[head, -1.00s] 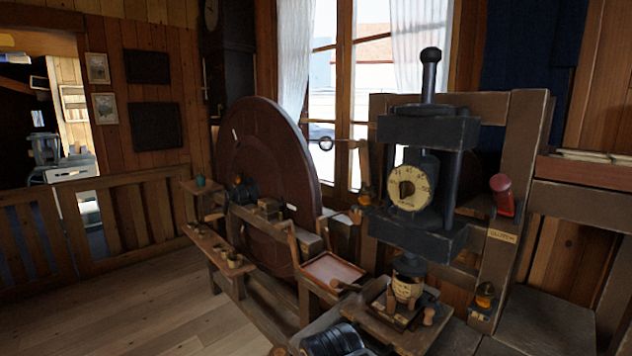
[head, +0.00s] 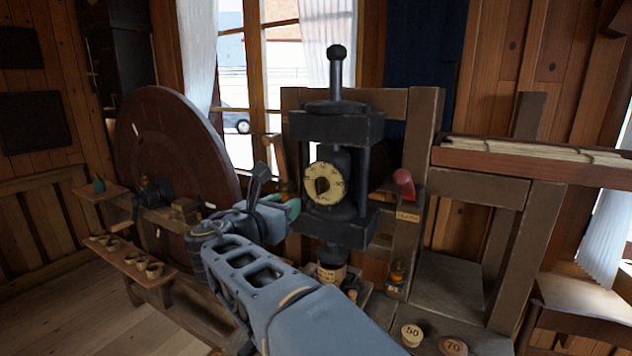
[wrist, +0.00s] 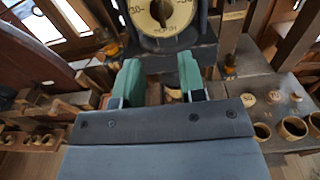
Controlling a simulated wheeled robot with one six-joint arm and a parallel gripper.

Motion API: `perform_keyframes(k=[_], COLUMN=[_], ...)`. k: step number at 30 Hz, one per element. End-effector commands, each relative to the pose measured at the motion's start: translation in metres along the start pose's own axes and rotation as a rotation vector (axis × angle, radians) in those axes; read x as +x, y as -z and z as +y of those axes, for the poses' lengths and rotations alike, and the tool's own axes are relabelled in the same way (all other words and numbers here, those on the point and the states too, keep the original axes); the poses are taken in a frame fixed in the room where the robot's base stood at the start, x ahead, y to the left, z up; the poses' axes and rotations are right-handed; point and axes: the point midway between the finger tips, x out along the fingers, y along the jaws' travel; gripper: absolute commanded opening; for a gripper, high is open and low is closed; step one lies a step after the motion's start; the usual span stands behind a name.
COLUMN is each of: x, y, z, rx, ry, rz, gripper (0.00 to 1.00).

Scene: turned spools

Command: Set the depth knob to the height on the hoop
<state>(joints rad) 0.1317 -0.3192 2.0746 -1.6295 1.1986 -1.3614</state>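The depth knob is a dark knob (head: 323,185) in the middle of a pale round dial on the black press. In the wrist view the knob (wrist: 161,10) is cut by the top edge, above lettering that seems to read "DEPTH"; its exact setting is unclear. My gripper's green fingers (wrist: 160,80) are apart with nothing held between them, short of the dial and below it in the wrist view. In the head view my gripper (head: 284,207) is left of the dial. A pale banded piece (head: 331,273), perhaps carrying the hoop, stands under the press; its marking is unreadable.
The wooden press frame (head: 424,150) rises around the press, with a red handle (head: 404,183) on its right. Round pieces marked 50 (head: 412,335) and 70 (head: 453,346) lie at front right. A large brown wheel (head: 160,150) stands left.

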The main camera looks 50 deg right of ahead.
Motion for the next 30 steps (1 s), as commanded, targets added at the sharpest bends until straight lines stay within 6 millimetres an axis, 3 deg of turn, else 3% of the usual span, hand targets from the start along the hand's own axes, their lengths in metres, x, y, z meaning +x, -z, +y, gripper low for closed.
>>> perform_keyframes(k=[18,24,30], x=[0.106,0.127,0.134], y=[-0.006,-0.006,-0.005], z=[-0.001,-0.001,-0.001], rx=[-0.019,-0.017,-0.017], ry=[0.006,0.004,0.002], rz=[-0.013,-0.013,-0.013], gripper=[0.37,0.37,0.37])
